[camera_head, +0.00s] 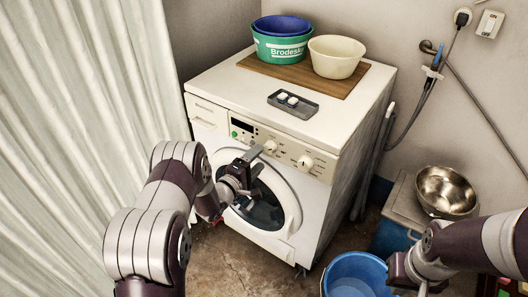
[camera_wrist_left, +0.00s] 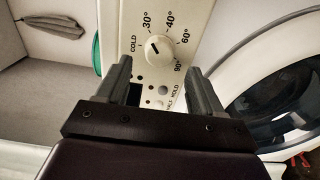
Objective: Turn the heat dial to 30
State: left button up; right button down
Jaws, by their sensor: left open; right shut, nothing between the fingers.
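The heat dial (camera_wrist_left: 159,49) is a round cream knob on the washing machine's panel, with COLD, 30, 40, 60 and 90 around it. In the left wrist view its small dark mark sits on the upper-left side, toward COLD and 30; the exact setting is hard to read. In the head view it appears to be the right-hand knob (camera_head: 305,162). My left gripper (camera_head: 256,161) is open in front of the panel, left of that knob. Its fingers (camera_wrist_left: 160,92) are apart, with the dial beyond them, untouched. My right gripper (camera_head: 412,282) is shut and empty at lower right.
The washing machine (camera_head: 335,190) has another knob (camera_head: 270,146), small buttons and a round door (camera_head: 265,205). Tubs (camera_head: 282,42) and a soap tray (camera_head: 293,103) stand on top. A blue bucket (camera_head: 355,275) and steel bowl (camera_head: 446,190) are at right.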

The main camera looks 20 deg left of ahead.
pick_arm(q)
jog(key=v, duration=0.8)
jog(key=shift+p, duration=0.3)
